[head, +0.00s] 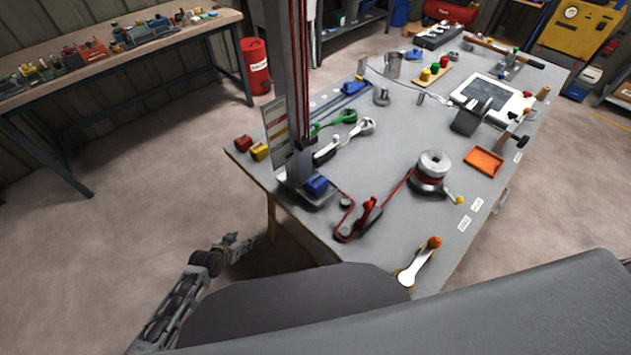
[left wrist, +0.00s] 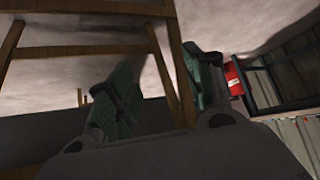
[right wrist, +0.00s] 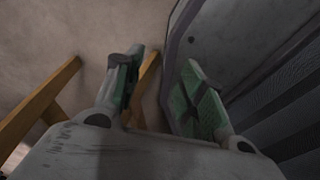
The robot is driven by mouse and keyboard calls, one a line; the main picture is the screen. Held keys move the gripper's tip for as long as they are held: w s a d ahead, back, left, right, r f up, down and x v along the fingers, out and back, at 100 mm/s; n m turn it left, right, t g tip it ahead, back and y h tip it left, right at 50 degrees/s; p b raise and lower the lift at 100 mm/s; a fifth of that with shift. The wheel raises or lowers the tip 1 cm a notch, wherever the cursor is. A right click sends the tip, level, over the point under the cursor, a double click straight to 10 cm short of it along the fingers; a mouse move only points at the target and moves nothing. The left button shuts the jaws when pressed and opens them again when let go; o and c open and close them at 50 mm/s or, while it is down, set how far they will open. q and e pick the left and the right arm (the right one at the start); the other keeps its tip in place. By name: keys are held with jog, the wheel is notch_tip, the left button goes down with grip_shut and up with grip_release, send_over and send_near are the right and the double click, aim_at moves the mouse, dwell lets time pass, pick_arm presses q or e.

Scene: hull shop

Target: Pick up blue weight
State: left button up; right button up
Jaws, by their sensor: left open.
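The blue weight (head: 317,184) is a small block on a grey plate (head: 303,194) at the foot of the tall column, near the table's front left edge. A red weight (head: 243,143) and a yellow weight (head: 260,151) sit to its left at the table corner. My left gripper (head: 243,243) is open and empty, out beyond the table edge, lower left of the blue weight. In the left wrist view its fingers (left wrist: 165,75) are apart, with table legs and floor behind. My right gripper (right wrist: 163,68) is open and empty over floor; the head view does not show it.
The grey column (head: 290,80) with red cords rises behind the blue weight, beside an upright chart (head: 278,135). A red clamp (head: 368,212) and a winch drum (head: 433,165) stand to the right on the table (head: 400,255).

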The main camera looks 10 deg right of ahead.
pick_arm(q)
jog(key=w+d+r+m+h+p, duration=0.1)
jog(key=d+r+h, duration=0.1)
jog(key=d+r, duration=0.5)
jog(key=w+d+r+m+h+p, duration=0.1)
jog(key=d+r, duration=0.2)
jog(key=r, duration=0.8)
jog(key=m+g+h+p, duration=0.1)
jog(key=m+h+p, duration=0.1)
jog(key=m+h, duration=0.2)
send_near(313, 180)
jog(key=a+r, duration=0.1)
jog(key=shift+s+a, duration=0.1)
jog(key=shift+s, duration=0.35)
pick_arm(e)
jog(key=a+r, duration=0.1)
jog(key=r, duration=0.1)
jog(key=a+r, duration=0.1)
jog(key=shift+s+a+r, duration=0.35)
jog(key=shift+s+a, duration=0.05)
jog(key=shift+d, duration=0.15)
pick_arm(q)
jog(key=x, duration=0.8)
jog(key=shift+w+f, duration=0.15)
jog(key=shift+w, duration=0.05)
pick_arm(e)
jog(key=shift+r, duration=0.35)
